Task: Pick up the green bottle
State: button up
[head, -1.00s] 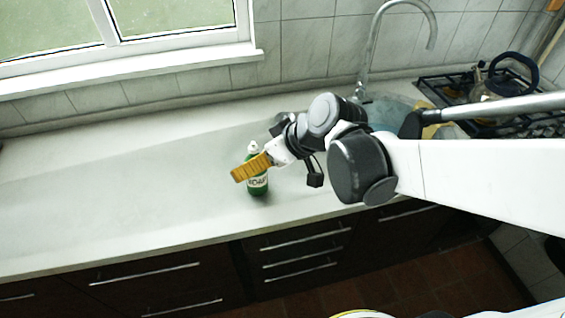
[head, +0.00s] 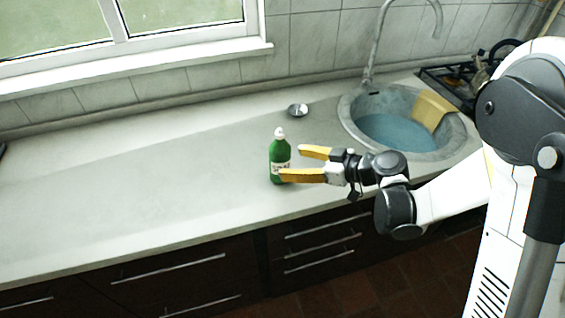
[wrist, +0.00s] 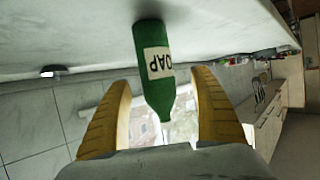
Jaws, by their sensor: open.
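The green bottle (head: 279,158), with a white cap and a pale label, stands upright on the counter in the head view. In the wrist view the gripper (wrist: 165,95) shows both fingers apart with a gap on each side of the bottle. The near finger's tip overlaps the bottle's lower edge in the head view; I cannot tell whether it touches.
The long pale counter (head: 130,190) is clear to the left of the bottle. A small metal dish (head: 297,110) lies behind it. A round sink (head: 400,135) with a yellow item (head: 432,110) and a tap is to the right. A stove stands at the far right.

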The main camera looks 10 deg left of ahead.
aim_at(288, 159)
jog(key=b+x, duration=0.1)
jog(key=x, duration=0.1)
jog(key=b+x, duration=0.1)
jog(key=x, duration=0.2)
jog(key=shift+w+a+r, duration=0.1)
jog(key=shift+w+a, duration=0.15)
jog(key=shift+w, duration=0.05)
jog(key=shift+r, duration=0.1)
jog(key=c, duration=1.5)
